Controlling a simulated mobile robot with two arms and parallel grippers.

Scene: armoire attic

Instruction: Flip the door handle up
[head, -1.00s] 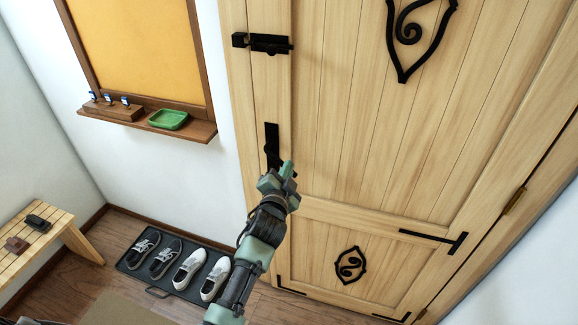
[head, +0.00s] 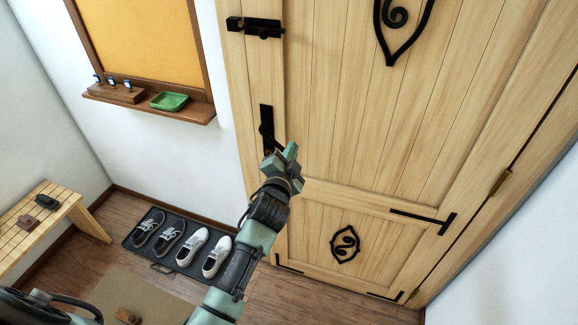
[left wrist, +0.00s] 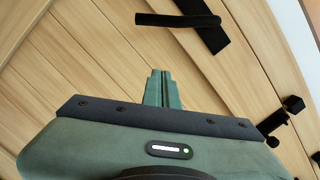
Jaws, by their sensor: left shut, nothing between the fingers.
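The black door handle (head: 265,124) is on the left side of the light wooden door (head: 340,110). It has a long plate and a lever that slopes down to the right; my gripper hides the lever's far end in the head view. The handle also shows at the top of the left wrist view (left wrist: 182,20), with the lever crossing the plate at an angle. My left gripper (head: 287,156) is shut and empty, just below and right of the handle's pivot. Its closed fingers (left wrist: 161,86) appear below the lever in the wrist view, with wood between them. My right gripper is out of view.
A black bolt (head: 256,27) sits above the handle. A shoe tray (head: 160,266) with two pairs of shoes lies on the floor left of my arm. A bench (head: 70,207) and a wall shelf (head: 190,110) are further left.

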